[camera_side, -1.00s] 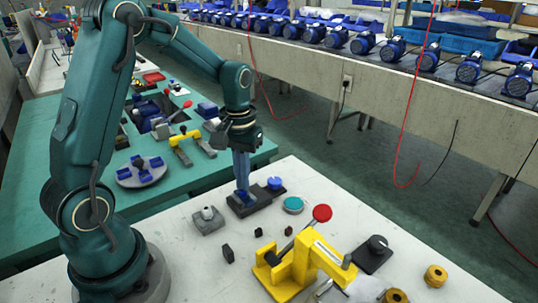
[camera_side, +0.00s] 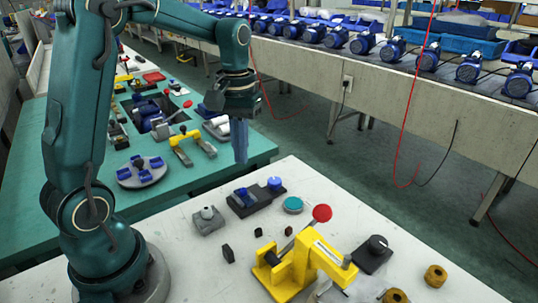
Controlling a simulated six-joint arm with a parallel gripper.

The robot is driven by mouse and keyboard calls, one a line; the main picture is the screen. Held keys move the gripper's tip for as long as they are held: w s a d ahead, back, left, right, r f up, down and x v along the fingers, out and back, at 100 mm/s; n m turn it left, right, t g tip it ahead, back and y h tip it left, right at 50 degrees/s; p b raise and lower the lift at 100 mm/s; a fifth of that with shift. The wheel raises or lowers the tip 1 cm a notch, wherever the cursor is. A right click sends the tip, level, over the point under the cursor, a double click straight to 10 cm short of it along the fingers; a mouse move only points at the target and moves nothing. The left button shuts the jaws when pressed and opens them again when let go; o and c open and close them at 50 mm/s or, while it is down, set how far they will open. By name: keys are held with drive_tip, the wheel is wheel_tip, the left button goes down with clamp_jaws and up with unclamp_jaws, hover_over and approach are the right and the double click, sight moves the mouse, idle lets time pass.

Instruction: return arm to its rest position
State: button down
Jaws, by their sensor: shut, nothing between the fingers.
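My gripper (camera_side: 240,143) hangs from my green arm, pointing down, with its bluish fingers together and nothing seen between them. It is in the air above the far edge of the white table (camera_side: 180,235). A dark block with blue parts (camera_side: 245,198) stands on the table below it, clear of the fingertips. A blue knob (camera_side: 275,183) sits on the same dark fixture at its right end.
A yellow toggle clamp (camera_side: 305,262) with a red knob (camera_side: 322,213) stands at the front. A grey block (camera_side: 208,220), a teal disc (camera_side: 293,204), and brass parts (camera_side: 436,275) lie around it. A green table (camera_side: 190,185) holds more fixtures. Blue pumps (camera_side: 469,68) line the conveyor behind.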

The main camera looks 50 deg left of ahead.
drive_tip(key=shift+d+r, duration=0.1)
drive_tip(key=shift+r, duration=0.05)
drive_tip(key=s+d+r+m+t, duration=0.3)
drive_tip(key=s+d+m+t, duration=0.2)
drive_tip(key=s+d, duration=0.4)
drive_tip(key=s+m, duration=0.1)
drive_tip(key=s, duration=0.1)
drive_tip(key=shift+s+d+r+t, duration=0.2)
drive_tip(key=shift+s+t, duration=0.1)
idle(0.7)
